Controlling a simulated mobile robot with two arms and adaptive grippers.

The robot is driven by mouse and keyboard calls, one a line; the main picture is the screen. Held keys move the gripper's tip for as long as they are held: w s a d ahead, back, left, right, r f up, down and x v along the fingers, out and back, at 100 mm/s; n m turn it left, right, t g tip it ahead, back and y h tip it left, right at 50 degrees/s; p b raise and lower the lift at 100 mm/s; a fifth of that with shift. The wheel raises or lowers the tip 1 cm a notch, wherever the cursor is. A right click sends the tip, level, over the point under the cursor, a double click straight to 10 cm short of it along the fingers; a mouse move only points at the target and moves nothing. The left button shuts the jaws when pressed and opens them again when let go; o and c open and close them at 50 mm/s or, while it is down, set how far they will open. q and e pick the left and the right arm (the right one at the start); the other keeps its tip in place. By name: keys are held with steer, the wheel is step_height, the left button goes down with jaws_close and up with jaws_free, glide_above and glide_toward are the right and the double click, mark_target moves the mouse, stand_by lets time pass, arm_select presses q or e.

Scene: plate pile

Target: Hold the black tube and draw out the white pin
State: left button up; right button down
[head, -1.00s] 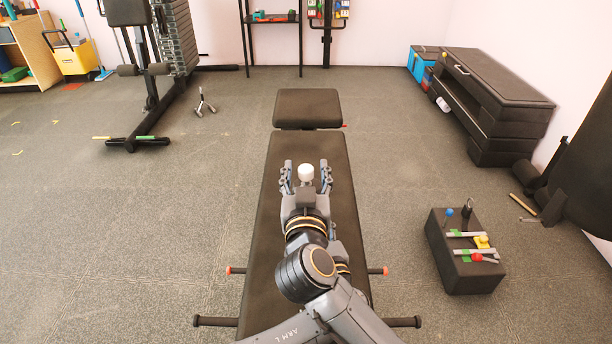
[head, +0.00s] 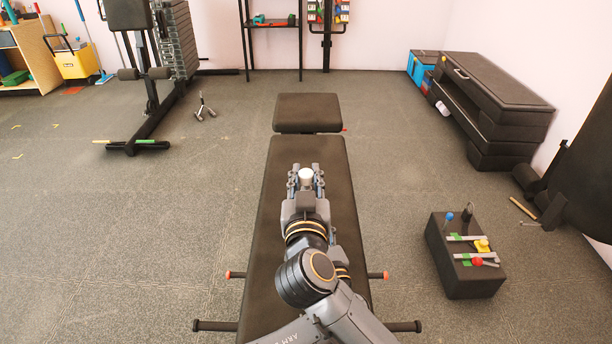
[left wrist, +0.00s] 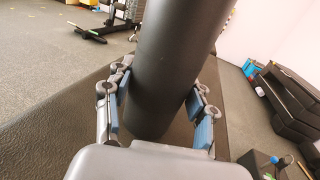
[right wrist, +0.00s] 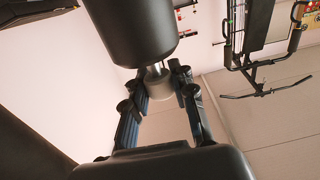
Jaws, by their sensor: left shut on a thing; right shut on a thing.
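The black tube (left wrist: 170,65) stands between the blue-padded fingers of my left gripper (left wrist: 160,82), which is shut on it. In the right wrist view the tube (right wrist: 130,30) fills the top of the picture. The white pin (right wrist: 160,88) sits at the tube's end, with a short grey shank showing between its head and the tube. My right gripper (right wrist: 157,82) is shut on the pin's head. In the head view the right gripper (head: 306,171) holds the white pin (head: 306,175) over the bench; the tube and left gripper are mostly hidden beneath.
A black bench (head: 275,240) lies under my grippers. A black block (head: 465,265) with coloured knobs and rods stands on the floor at right. A stack of black boxes (head: 495,90) stands by the right wall, and a weight machine (head: 150,90) at left. Wide floor is clear.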

steer(key=shift+r, duration=0.1)
steer(key=shift+r, duration=4.6)
arm_select(q)
steer(key=o, duration=1.7)
